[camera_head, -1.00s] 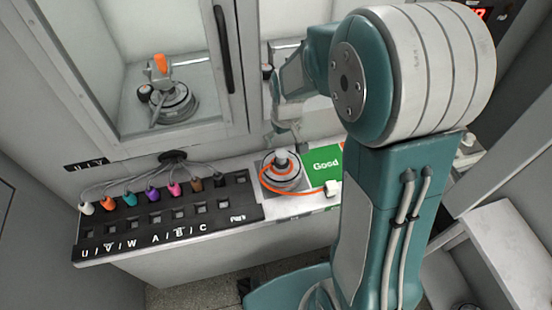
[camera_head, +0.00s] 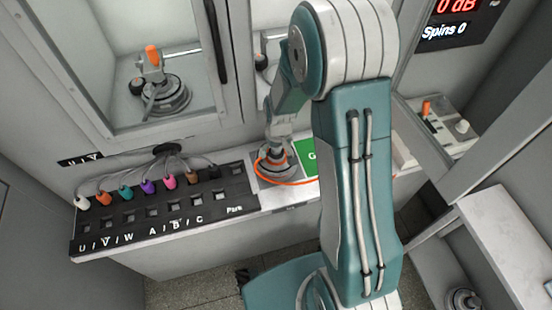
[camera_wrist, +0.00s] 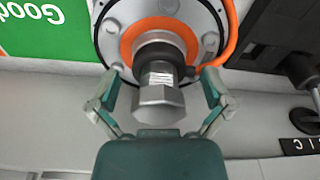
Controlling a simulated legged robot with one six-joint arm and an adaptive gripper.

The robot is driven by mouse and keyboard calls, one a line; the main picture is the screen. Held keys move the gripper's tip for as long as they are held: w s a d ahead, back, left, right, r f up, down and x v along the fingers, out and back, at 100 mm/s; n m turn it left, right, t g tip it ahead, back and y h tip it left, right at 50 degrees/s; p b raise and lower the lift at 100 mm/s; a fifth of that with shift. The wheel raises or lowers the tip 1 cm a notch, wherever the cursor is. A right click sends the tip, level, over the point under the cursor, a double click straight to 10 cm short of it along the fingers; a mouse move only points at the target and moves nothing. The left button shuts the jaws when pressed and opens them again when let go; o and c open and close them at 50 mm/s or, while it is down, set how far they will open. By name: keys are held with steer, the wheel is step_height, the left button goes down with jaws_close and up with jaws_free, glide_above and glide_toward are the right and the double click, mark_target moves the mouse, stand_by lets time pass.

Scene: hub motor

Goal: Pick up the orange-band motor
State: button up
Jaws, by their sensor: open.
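The orange-band motor (camera_head: 275,172) sits on the white bench, between the black connector panel and the green sign. In the wrist view the motor (camera_wrist: 205,20) is a round grey hub with an orange ring, and its shaft with a hex end points toward the camera. An orange cable leaves its side. My gripper (camera_wrist: 158,85) is open, with one finger on each side of the shaft. I cannot tell whether the fingers touch it. In the head view my gripper (camera_head: 277,140) is over the motor and hides its top.
The black panel (camera_head: 160,215) with several coloured plugs (camera_head: 125,192) lies left of the motor. A green "Good" sign (camera_wrist: 45,30) lies beside it. Another motor (camera_head: 165,97) stands behind glass at the back left. A display (camera_head: 455,20) reads "Spins 0".

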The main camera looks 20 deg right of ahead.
steer(key=shift+c, duration=0.3)
steer(key=c, duration=1.3)
steer(key=shift+o, duration=0.2)
steer(key=shift+r, duration=0.15)
